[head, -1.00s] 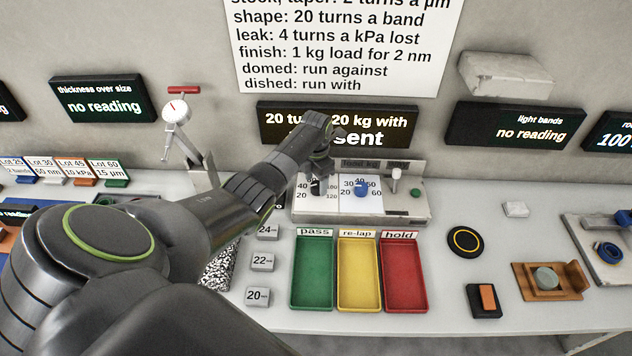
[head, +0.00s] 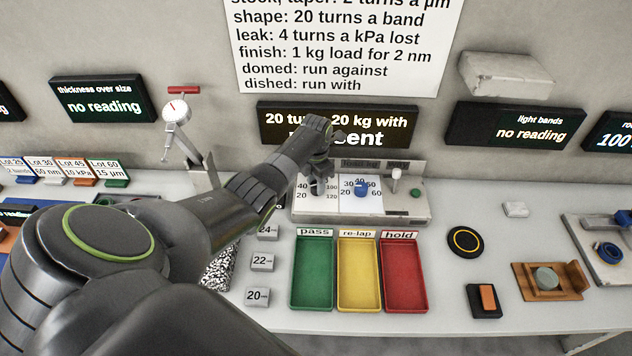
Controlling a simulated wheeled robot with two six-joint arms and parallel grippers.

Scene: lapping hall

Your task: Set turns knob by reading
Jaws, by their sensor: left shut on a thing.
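The control box (head: 400,207) stands at the back of the table, below a black display. My left gripper (head: 317,188) is over the box's left dial, the one with numbers around it, and is shut on the turns knob, which is mostly hidden behind the fingers. To its right are a blue knob (head: 361,189) on a second dial, a white lever (head: 395,178) and a green button (head: 415,193). The display (head: 395,125) reads "20 tu… 20 kg with" and "…sent"; my arm covers part of it. My right gripper is not in view.
Green (head: 313,305), yellow (head: 358,305) and red (head: 404,305) trays for pass, re-lap and hold lie in front of the box. Weights marked 24, 22 and 20 (head: 257,296) stand left of them. A wall sign (head: 340,45) lists turn rules.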

